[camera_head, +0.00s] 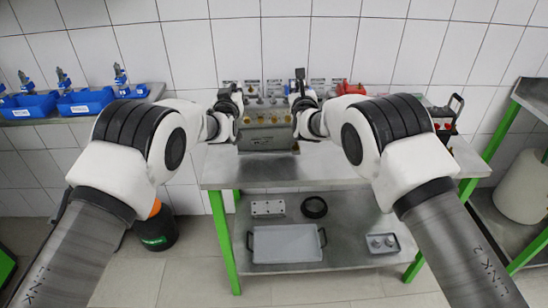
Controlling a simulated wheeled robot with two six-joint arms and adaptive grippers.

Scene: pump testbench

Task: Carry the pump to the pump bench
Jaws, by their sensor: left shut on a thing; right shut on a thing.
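The pump (266,137) looks like a grey metal block with brass-coloured round parts on its front. It is at the back of a grey metal table with green legs, the pump bench (222,175), near the tiled wall. My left gripper (231,104) is shut on the pump's left side. My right gripper (299,100) is shut on its right side. The fingertips are small and partly hidden by my wrists. I cannot tell whether the pump's underside touches the tabletop.
The lower shelf (345,245) holds a grey tray (286,244), a black ring (314,207), a perforated plate (267,208) and a small tray (383,243). Blue bins (86,101) stand at left. A red-and-black device (444,118) stands right. A black bucket (155,230) is on the floor.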

